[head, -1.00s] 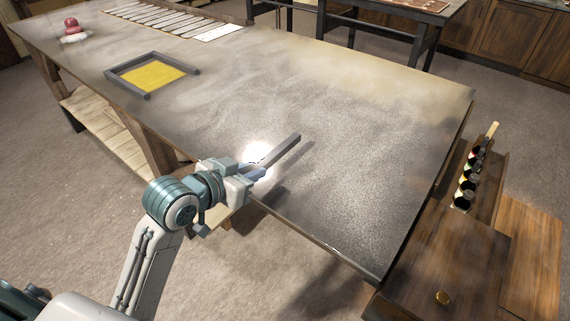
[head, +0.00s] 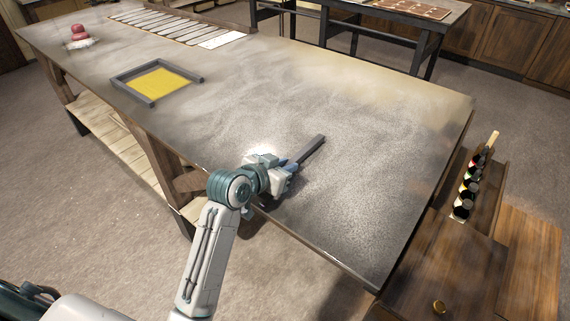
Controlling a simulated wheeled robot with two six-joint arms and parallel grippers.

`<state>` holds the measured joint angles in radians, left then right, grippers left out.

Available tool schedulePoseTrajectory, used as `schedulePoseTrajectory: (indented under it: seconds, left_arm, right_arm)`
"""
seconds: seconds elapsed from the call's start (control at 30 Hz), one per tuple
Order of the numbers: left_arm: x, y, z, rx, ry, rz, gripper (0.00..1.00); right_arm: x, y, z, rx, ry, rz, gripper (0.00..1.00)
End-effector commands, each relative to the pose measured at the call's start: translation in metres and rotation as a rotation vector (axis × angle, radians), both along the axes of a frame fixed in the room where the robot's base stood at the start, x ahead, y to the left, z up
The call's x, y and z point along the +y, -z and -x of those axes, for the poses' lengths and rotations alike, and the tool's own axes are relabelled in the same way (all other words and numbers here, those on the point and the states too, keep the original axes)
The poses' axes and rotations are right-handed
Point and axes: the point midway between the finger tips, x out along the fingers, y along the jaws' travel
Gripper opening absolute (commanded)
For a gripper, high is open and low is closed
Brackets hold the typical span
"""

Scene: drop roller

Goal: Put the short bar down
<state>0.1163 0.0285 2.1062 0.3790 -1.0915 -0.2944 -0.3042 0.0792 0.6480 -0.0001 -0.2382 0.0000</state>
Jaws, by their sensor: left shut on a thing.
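The short bar (head: 313,147) is dark grey and shows at the middle of the head view, over the near right part of the worktable (head: 390,180). My left gripper (head: 291,166) is shut on its near end, and the bar points away to the upper right. The bar is low over the tabletop; I cannot tell whether it touches it. The gripper's fingers hide the bar's near end. My right gripper is not in view.
A dark frame around a yellow panel (head: 160,84) lies on the table at left. A red object (head: 77,33) stands at the far left, and a row of pale slats (head: 170,22) lies at the back. A rack of small pots (head: 467,186) stands right of the table. The tabletop around the bar is clear.

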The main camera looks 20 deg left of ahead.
Motion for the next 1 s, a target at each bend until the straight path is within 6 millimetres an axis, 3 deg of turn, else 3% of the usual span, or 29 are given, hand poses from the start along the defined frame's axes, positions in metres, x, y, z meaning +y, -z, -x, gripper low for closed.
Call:
schedulePoseTrajectory:
  seconds: [0.4, 0.43, 0.5, 0.53, 0.87, 1.0]
  left_arm:
    - [0.0, 0.003, 0.0, -0.007, 0.0, 0.002, 0.0]
    - [0.0, 0.004, 0.0, -0.002, 0.0, 0.002, 0.24]
    - [0.0, 0.004, 0.0, -0.002, 0.0, 0.002, 0.38]
    - [0.0, 0.004, 0.0, -0.002, 0.0, 0.002, 0.4]
    - [0.0, 0.0, 0.0, -0.003, 0.0, 0.001, 0.4]
    - [0.006, -0.004, 0.016, -0.003, 0.0, -0.001, 0.4]
  right_arm:
    - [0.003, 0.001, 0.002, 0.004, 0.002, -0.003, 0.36]
    - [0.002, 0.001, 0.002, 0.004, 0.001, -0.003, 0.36]
    - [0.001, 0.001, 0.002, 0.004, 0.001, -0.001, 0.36]
    - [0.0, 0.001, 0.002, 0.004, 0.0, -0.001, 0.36]
    - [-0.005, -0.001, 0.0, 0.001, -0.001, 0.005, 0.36]
    - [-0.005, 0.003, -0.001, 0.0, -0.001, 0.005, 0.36]
